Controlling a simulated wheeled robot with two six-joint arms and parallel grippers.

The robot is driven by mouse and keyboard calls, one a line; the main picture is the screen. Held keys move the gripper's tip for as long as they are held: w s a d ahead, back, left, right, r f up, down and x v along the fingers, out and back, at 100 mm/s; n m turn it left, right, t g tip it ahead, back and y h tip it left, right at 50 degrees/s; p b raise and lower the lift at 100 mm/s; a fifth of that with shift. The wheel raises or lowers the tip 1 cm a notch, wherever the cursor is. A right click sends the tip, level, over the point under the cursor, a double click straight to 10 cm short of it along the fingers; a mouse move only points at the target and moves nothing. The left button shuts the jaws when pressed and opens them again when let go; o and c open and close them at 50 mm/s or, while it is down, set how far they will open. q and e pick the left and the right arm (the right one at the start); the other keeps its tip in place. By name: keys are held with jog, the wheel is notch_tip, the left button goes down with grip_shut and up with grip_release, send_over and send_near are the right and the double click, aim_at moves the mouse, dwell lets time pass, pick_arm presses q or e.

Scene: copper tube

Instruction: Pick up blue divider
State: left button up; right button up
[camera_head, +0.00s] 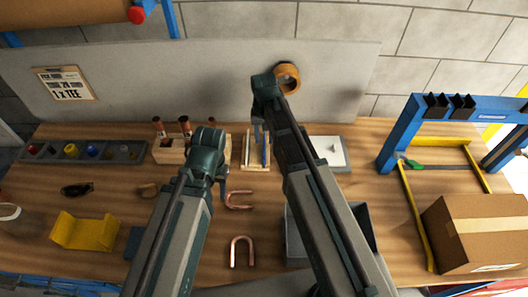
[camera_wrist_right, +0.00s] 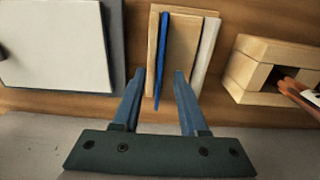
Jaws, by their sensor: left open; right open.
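The blue divider (camera_wrist_right: 162,58) is a thin upright panel in a light wooden holder (camera_wrist_right: 181,42), beside a whitish panel (camera_wrist_right: 207,52). The holder (camera_head: 248,163) also shows in the head view, partly hidden by my right arm. My right gripper (camera_wrist_right: 161,75) is open, and the divider lies between its two fingers in the wrist picture, nearer the left one; I see no contact, and cannot tell the depth between them. In the head view my right gripper (camera_head: 262,128) points down at the holder. My left gripper (camera_head: 222,182) appears open and empty over the bench.
A wooden block rack (camera_head: 172,152) with copper parts stands left of the holder, and a white-topped plate (camera_head: 328,151) right of it. Copper U-bends (camera_head: 242,246) lie in front. A grey bin (camera_head: 294,238) is under my right arm. A cardboard box (camera_head: 478,232) stands far right.

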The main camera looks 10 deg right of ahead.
pick_arm(q)
notch_tip(320, 180, down, 3)
jog(key=shift+r+b, duration=0.1)
jog(key=shift+b, duration=0.85)
pick_arm(e)
notch_tip(320, 180, down, 3)
jog(key=shift+r, duration=0.1)
pick_arm(q)
jog(key=shift+r, duration=0.1)
pick_arm(e)
grip_shut()
